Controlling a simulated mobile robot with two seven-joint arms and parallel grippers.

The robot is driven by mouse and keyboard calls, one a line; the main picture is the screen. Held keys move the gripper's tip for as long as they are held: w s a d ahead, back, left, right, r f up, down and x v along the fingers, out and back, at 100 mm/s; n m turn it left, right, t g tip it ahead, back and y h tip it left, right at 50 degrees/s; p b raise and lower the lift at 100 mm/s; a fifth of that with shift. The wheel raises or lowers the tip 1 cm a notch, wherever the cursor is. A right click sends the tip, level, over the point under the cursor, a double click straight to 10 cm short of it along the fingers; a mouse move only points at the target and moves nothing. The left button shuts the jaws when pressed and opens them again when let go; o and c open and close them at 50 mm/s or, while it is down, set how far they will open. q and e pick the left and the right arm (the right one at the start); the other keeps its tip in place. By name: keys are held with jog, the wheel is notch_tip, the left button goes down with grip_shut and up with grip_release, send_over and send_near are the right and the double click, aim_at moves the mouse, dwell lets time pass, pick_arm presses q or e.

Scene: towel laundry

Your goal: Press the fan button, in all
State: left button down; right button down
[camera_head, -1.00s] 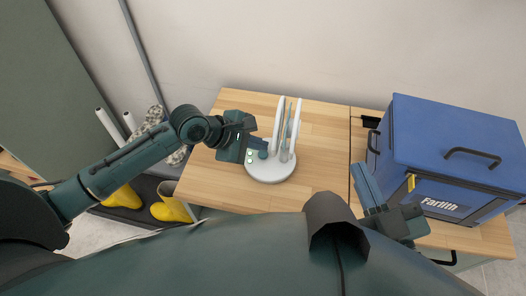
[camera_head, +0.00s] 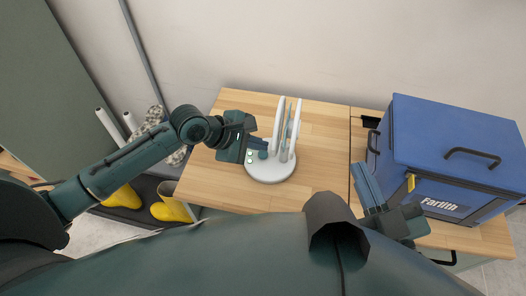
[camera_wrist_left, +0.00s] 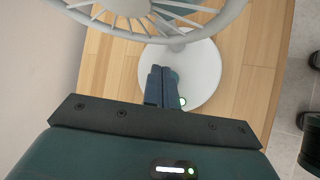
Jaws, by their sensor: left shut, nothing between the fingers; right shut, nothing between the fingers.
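A white fan (camera_head: 285,140) with a round base (camera_head: 272,174) stands on the wooden table. In the left wrist view, the fan's ring (camera_wrist_left: 150,22) is at the top and a lit green button (camera_wrist_left: 183,101) shows beside my fingers. My left gripper (camera_head: 264,146) is shut and empty, with its fingertips over the fan base; contact cannot be told. It also shows in the left wrist view (camera_wrist_left: 161,72). My right gripper (camera_head: 358,168) is shut and empty, left of the blue box.
A blue box (camera_head: 450,140) with black handles stands on the right of the wooden table (camera_head: 225,183). The table is bare on both sides of the fan.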

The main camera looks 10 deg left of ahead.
pick_arm(q)
jog(key=shift+f+p, duration=0.25)
jog(key=shift+p, duration=0.25)
jog(key=shift+f, duration=0.15)
jog(key=shift+f, duration=0.35)
dwell(0.5)
jog(key=shift+r+p, duration=0.85)
jog(key=shift+p, duration=0.75)
jog(key=shift+f, duration=0.1)
